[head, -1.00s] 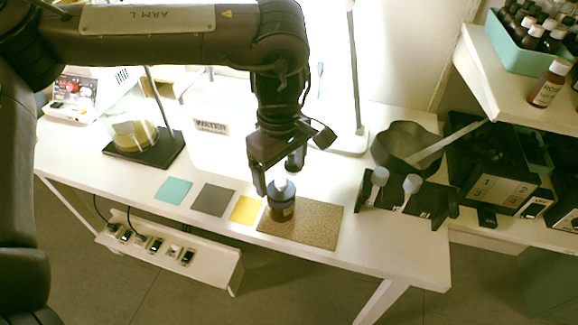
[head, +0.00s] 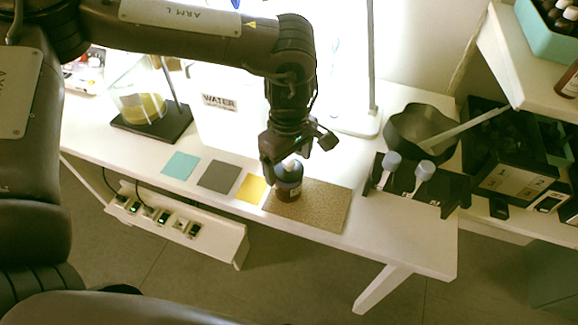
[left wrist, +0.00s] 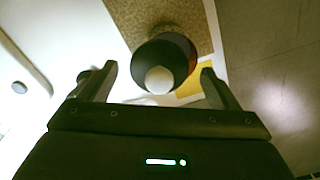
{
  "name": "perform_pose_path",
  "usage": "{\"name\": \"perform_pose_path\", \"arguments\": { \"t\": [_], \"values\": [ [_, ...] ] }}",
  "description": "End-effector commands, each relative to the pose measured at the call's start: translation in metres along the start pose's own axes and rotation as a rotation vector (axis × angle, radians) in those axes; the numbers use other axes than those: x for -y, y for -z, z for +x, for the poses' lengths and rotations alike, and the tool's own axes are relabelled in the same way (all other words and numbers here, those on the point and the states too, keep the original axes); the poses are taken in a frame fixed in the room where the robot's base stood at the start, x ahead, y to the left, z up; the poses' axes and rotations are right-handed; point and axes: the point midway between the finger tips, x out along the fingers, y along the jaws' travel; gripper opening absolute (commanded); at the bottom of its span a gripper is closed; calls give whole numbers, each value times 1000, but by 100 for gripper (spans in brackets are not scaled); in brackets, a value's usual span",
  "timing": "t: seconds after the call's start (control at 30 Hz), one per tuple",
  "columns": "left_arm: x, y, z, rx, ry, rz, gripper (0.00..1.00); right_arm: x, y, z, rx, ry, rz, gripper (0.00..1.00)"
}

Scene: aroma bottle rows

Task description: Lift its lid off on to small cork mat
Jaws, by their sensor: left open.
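A dark bottle (head: 289,189) with a pale round knob on its top stands upright at the left end of a tan speckled mat (head: 325,208), which looks like cork. In the left wrist view the bottle (left wrist: 182,48) is seen from above, its knob (left wrist: 159,80) facing the camera. My left gripper (head: 281,172) is open at the bottle's top. In the left wrist view its fingers (left wrist: 159,70) lie on either side of the bottle, with gaps. The gripper hides part of the bottle's top in the head view. My right gripper is not in view.
Yellow (head: 252,189), grey (head: 219,176) and teal (head: 180,165) squares lie left of the bottle. A black rack (head: 415,188) with two pale-topped items and a dark pot (head: 420,130) stand to the right. A lamp post (head: 371,60) rises behind.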

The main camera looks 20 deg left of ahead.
Motion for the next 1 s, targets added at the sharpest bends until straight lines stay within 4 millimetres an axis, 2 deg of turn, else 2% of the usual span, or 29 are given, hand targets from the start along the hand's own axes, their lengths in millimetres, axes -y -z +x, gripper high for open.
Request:
{"name": "perform_pose_path", "arguments": {
  "t": [0.1, 0.43, 0.77, 0.87, 1.0],
  "values": [
    [0, 0, 0, 0, 0, 0, 81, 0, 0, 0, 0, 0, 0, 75],
    [0, 0, -1, 0, 0, 0, 38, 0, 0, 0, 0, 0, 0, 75],
    [0, 0, -4, 1, -1, 0, 36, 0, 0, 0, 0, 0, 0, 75],
    [-1, 0, -11, 1, -3, 0, 36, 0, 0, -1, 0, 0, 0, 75],
    [-1, 0, -31, 0, -4, -1, 36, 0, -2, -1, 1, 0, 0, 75]
  ]
}}
